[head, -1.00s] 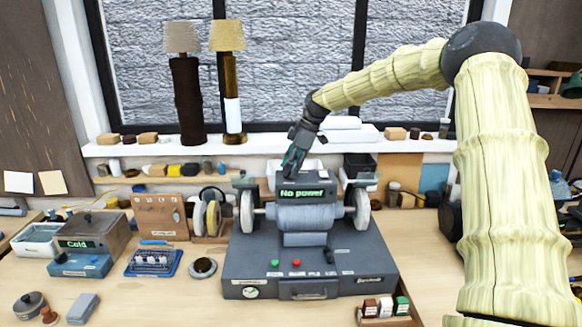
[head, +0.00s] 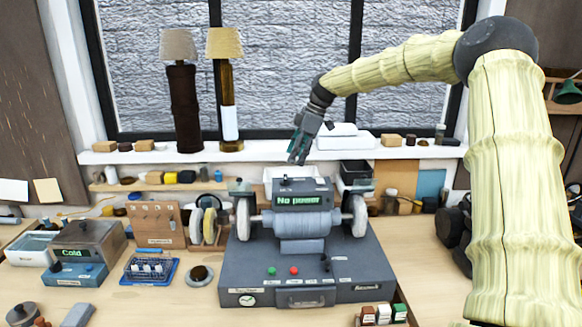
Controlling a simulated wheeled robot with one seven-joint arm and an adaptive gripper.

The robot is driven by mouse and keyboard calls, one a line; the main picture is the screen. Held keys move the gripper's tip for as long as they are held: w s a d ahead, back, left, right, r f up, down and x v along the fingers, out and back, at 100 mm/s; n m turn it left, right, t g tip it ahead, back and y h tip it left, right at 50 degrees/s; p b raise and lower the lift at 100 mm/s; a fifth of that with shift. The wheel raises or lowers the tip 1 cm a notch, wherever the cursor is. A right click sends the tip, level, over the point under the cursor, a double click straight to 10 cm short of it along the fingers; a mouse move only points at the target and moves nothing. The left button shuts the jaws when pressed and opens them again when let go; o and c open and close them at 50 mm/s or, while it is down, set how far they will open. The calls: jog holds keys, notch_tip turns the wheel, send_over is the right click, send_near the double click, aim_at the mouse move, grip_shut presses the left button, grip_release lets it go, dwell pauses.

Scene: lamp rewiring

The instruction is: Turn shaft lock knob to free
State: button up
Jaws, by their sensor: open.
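The grey bench grinder (head: 232,285) stands in the middle of the bench, with a wheel at each end of its motor body (head: 295,223). Its display (head: 303,200) reads "No power". A small dark knob (head: 326,262) sits on the front right of its top; a small dark part (head: 286,181) is on top of the display housing. I cannot tell which is the shaft lock knob, or how it is set. My gripper (head: 297,160) is open and empty, pointing down above and behind the display housing, apart from it.
A green button (head: 271,271) and a red button (head: 294,270) are on the grinder base. Left are a blue tray (head: 150,272) and a box reading "Cold" (head: 88,255). Two lamps (head: 183,95) (head: 228,90) stand on the sill.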

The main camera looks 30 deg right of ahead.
jog(key=shift+v, duration=2)
